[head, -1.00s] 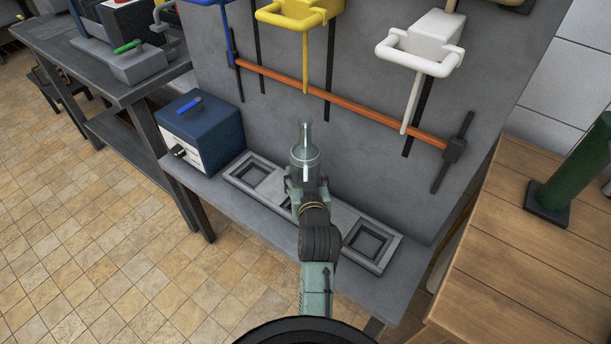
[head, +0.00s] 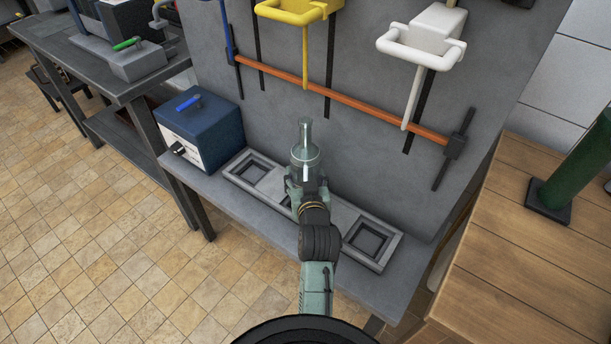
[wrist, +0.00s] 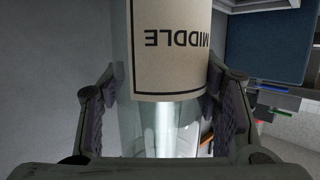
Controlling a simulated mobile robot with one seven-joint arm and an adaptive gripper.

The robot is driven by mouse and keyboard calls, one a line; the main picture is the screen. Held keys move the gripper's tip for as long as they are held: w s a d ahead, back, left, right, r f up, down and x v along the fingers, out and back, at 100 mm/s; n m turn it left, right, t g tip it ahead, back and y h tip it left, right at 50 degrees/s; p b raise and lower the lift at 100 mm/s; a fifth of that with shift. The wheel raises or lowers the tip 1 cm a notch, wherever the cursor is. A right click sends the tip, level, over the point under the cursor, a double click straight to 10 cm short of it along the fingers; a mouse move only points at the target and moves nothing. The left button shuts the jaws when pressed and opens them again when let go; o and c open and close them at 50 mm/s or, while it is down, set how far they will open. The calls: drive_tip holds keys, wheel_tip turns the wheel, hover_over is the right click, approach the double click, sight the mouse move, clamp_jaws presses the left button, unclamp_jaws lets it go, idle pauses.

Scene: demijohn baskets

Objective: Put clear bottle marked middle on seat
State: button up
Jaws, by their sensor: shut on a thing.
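The clear bottle (head: 305,152) is upright in my gripper (head: 306,186), above the middle part of the grey seat tray. In the wrist view the bottle (wrist: 160,128) stands between both finger pads of my gripper (wrist: 160,115), and its cream label reads MIDDLE, upside down. The seat tray (head: 233,172) lies on a grey bench and has square recesses; the left and right ones show empty. The middle recess is mostly hidden behind my gripper and the bottle. I cannot tell whether the bottle's base touches the tray.
A blue box (head: 203,128) stands on the bench (head: 230,212) left of the tray. A grey panel behind carries an orange bar (head: 340,97), a yellow holder (head: 298,10) and a white holder (head: 425,40). A wooden table (head: 515,235) with a green cylinder (head: 583,165) is at right.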

sight(307, 153)
drive_tip(key=o, duration=1.6)
drive_tip(key=shift+c, duration=0.2)
drive_tip(key=o, duration=0.4)
drive_tip(key=shift+f, duration=0.1)
drive_tip(key=shift+c, duration=0.2)
wheel_tip(307, 153, up, 10)
drive_tip(key=shift+r, duration=0.1)
